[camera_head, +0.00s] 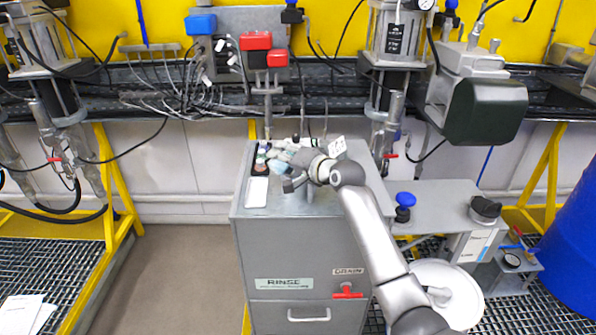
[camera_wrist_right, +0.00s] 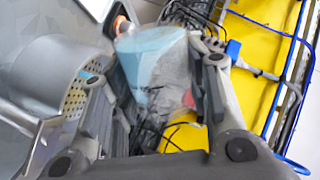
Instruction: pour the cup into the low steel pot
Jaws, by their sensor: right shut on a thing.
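My right gripper (camera_head: 288,168) is above the top of the grey RINSE cabinet. In the right wrist view my right gripper (camera_wrist_right: 160,95) is shut on a translucent cup (camera_wrist_right: 152,55) with a pale blue-green part. The cup is partly hidden between the fingers, and its contents cannot be made out. In the head view a pale blue-green patch by the gripper seems to be this cup (camera_head: 280,155). A rounded steel vessel (camera_wrist_right: 50,70) with a perforated part is left of the fingers in the wrist view; it may be the low steel pot. My left gripper is not in view.
The grey cabinet (camera_head: 290,235) has a red drain valve (camera_head: 346,291) on its front. A white flat item (camera_head: 257,191) and small dark-topped containers stand on its left edge. Cables and a dark rail (camera_head: 180,95) run behind. A grey bench (camera_head: 440,200) is to the right.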

